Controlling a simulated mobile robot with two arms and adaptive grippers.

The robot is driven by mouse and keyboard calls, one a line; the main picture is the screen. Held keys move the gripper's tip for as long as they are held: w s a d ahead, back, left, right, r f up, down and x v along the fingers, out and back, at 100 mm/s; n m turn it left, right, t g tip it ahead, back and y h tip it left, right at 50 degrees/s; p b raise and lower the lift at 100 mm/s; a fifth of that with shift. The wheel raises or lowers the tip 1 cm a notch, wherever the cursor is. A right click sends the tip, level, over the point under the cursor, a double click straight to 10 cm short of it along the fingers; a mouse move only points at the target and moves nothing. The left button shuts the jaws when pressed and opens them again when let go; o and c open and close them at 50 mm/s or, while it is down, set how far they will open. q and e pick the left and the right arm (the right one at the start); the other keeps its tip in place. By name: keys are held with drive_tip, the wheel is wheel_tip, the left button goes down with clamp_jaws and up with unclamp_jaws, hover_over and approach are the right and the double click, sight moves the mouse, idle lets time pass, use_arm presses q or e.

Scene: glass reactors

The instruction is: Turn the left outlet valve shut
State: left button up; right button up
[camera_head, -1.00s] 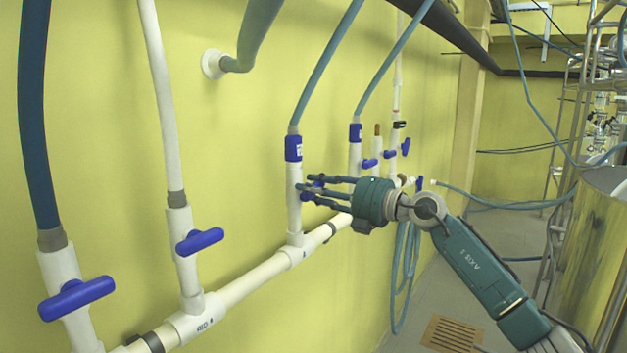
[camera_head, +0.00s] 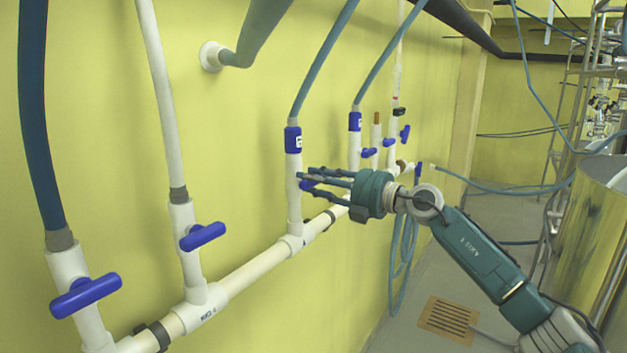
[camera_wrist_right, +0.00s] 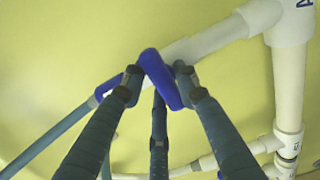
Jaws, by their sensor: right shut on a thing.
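The blue valve handle in my right gripper (camera_head: 306,182) sits on the white upright pipe with a blue collar (camera_head: 293,140), left of a second collared pipe. In the head view my fingers partly hide this handle. In the right wrist view the blue handle (camera_wrist_right: 160,78) lies between the fingertips, tilted, and my fingers are shut on it. A blue hose runs up from the collar. My left gripper is not in view.
Two more blue handles, one near left (camera_head: 86,296) and one beside it (camera_head: 202,236), sit on pipes rising from the white horizontal pipe (camera_head: 240,282). Smaller blue valves (camera_head: 368,152) stand behind my gripper. A metal vessel (camera_head: 600,225) stands right. A floor grate (camera_head: 449,318) lies below.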

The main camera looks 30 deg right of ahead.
drive_tip(key=o, duration=1)
drive_tip(key=shift+r, duration=0.2)
drive_tip(key=shift+o, duration=0.4)
drive_tip(key=shift+f, duration=0.15)
drive_tip(key=v, duration=1.2)
